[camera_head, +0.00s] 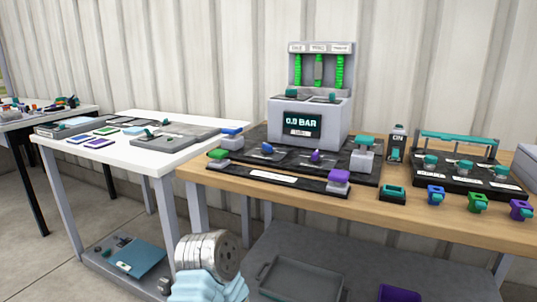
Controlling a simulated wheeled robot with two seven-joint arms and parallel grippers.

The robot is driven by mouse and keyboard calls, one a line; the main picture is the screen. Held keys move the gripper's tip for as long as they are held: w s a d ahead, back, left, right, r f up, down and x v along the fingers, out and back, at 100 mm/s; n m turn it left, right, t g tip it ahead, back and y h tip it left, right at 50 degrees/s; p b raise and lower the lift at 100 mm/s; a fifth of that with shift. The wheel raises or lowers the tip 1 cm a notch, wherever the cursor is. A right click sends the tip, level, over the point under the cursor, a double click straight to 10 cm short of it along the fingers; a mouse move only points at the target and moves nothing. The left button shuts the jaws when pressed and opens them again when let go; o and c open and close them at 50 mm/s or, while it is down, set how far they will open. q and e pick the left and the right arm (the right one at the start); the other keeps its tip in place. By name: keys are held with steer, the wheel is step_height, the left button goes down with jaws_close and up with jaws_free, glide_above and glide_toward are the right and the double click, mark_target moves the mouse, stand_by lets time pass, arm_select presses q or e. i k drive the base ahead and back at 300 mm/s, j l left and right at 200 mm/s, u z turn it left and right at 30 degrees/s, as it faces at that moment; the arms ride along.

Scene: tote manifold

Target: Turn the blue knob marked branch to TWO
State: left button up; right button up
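On the dark panel of the wooden table stands a machine with a display reading 0.0 BAR (303,122). A small blue knob (267,148) sits on the panel left of a purple knob (315,155). Another blue-topped piece (232,132) stands at the panel's left edge. Markings beside these parts are too small to read, so I cannot tell which is marked branch or how it is set.
Green (217,154) and purple (339,177) topped blocks flank a white label strip at the panel front. A teal-railed rack (460,139) and several small coloured pieces stand at right. A white table (150,168) is at left. A grey tray (300,278) lies below.

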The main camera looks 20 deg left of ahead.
mark_target(267, 149)
steer(key=k+j+z, duration=0.15)
steer(key=j, duration=0.25)
steer(key=k+j+z, duration=0.15)
steer(key=j, duration=0.25)
steer(key=k+j+z, duration=0.15)
steer(key=j, duration=0.25)
